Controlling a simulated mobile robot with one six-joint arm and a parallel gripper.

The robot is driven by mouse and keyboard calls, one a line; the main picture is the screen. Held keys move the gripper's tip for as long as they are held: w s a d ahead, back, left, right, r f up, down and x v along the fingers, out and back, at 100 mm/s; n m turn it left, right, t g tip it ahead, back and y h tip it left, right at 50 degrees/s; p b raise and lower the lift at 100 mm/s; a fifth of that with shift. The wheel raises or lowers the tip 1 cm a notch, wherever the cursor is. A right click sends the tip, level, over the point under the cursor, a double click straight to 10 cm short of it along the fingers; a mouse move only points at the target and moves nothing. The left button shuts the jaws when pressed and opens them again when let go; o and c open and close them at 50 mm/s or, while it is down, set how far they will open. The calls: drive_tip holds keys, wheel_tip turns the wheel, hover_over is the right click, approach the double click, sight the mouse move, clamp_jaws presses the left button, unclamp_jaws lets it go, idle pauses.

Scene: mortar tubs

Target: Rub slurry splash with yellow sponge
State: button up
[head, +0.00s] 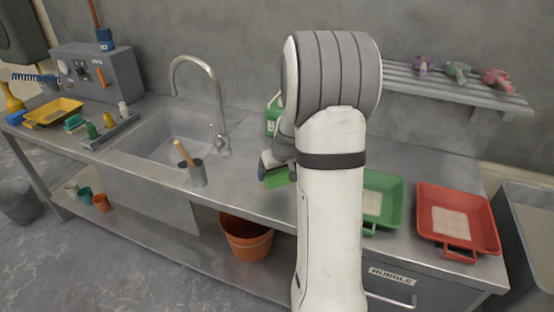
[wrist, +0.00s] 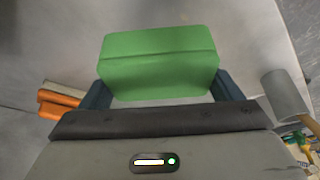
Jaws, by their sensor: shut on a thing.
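My gripper (head: 268,166) is low over the steel counter, right of the sink. It is shut on a green block (wrist: 158,62) like a sponge, gripped between two blue-grey fingers. The block also shows in the head view (head: 277,179); I cannot tell whether it touches the counter. It looks green, not yellow, and I see no clearly yellow sponge. No slurry splash can be made out; my arm hides part of the counter, and the block covers some in the wrist view.
A green bottle (head: 273,118) stands behind. A green tray (head: 391,190) and a red tray (head: 486,227) are at right. A yellow tray (head: 68,104) is far left.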

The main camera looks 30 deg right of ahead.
drive_tip(key=shift+r+p, duration=0.75)
drive_tip(key=shift+r, duration=0.85)
